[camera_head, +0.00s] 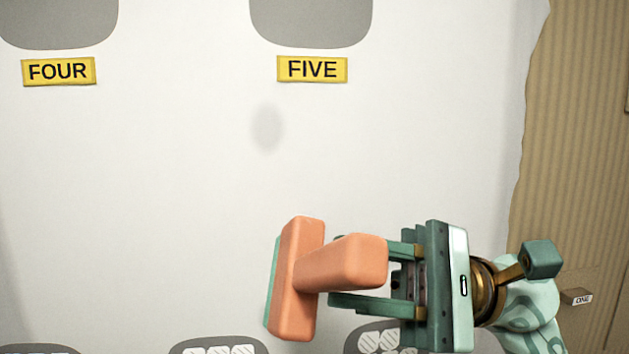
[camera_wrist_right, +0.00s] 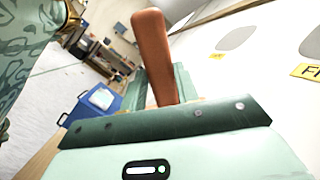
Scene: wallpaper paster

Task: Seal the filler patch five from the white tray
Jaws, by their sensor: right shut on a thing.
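Filler patch five is the grey rounded area (camera_head: 312,18) at the top of the head view, cut off by the frame edge. Its yellow FIVE label (camera_head: 312,69) sits just below it. My right gripper (camera_head: 352,270) is shut on the handle of an orange T-shaped tool (camera_head: 298,275) with a thin green pad on its left face. The tool is below patch five and apart from it. In the right wrist view the orange handle (camera_wrist_right: 154,55) stands up between the green fingers. I cannot make out the white tray for certain. My left gripper is not in view.
Patch four (camera_head: 60,20) and its FOUR label (camera_head: 58,71) are at left. A faint grey spot (camera_head: 267,128) shows on the pale wall. Grey areas with hatched white shapes (camera_head: 220,350) line the bottom. A blue box with a pale top (camera_wrist_right: 82,122) shows in the wrist view.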

